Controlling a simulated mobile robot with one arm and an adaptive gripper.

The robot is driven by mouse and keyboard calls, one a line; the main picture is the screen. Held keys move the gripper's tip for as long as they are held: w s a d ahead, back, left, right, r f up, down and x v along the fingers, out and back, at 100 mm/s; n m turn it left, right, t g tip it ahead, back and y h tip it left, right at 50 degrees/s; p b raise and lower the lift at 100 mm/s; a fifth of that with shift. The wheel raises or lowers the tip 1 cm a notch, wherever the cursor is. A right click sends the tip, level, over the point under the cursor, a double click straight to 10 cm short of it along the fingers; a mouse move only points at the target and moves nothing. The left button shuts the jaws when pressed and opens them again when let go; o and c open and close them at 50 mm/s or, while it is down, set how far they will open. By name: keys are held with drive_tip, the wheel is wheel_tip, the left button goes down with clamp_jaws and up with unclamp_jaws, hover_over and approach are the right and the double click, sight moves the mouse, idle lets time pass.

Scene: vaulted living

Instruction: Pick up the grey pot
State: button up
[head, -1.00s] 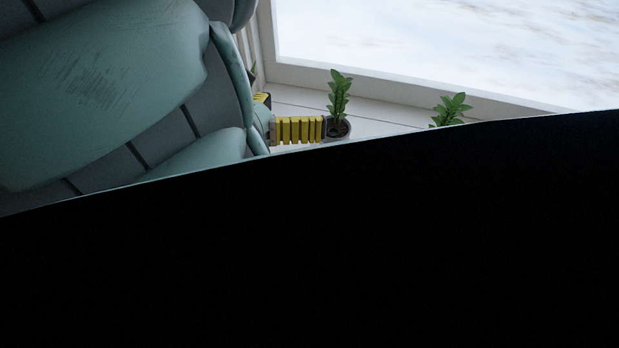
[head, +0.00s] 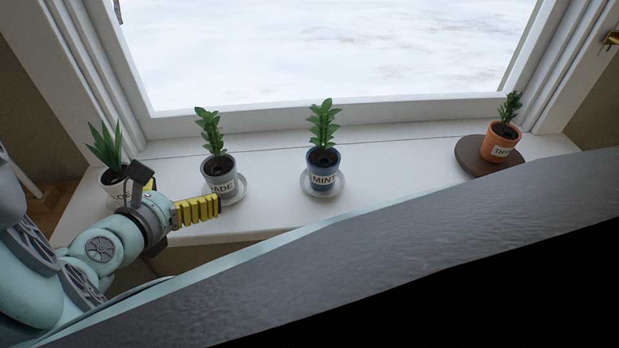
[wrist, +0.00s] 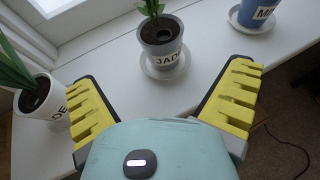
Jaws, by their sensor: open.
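The grey pot (head: 219,178), labelled JADE, holds a leafy green plant and stands upright on a pale saucer (head: 235,193) on the white window sill. In the wrist view the grey pot (wrist: 160,50) is ahead of my gripper, near the middle between the fingers and beyond their tips. My gripper (wrist: 166,75) is open and empty, its yellow ridged fingers spread wide, apart from the pot. In the head view my gripper (head: 196,207) is just in front of the grey pot and to its left, with one yellow finger showing clearly.
A white pot (head: 116,187) stands left, partly behind my gripper; it also shows near the left finger in the wrist view (wrist: 42,100). A blue MINT pot (head: 322,177) stands right. An orange pot (head: 497,144) is on a brown round board (head: 466,157). Sill between blue and orange pots is clear.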

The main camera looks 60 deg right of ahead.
sight(218, 167)
drive_tip(key=shift+x, duration=3.15)
drive_tip(key=shift+r+p+x, duration=0.15)
drive_tip(key=shift+p+x, duration=0.05)
drive_tip(key=shift+x, duration=0.85)
drive_tip(key=shift+r+p+x, duration=0.15)
drive_tip(key=shift+p+x, duration=0.05)
drive_tip(key=shift+x, duration=0.85)
drive_tip(key=shift+d+f, duration=0.3)
drive_tip(key=shift+d, duration=0.3)
drive_tip(key=shift+w, duration=0.1)
drive_tip(key=c, duration=1.2)
drive_tip(key=shift+c, duration=0.3)
drive_tip(key=shift+r, duration=0.1)
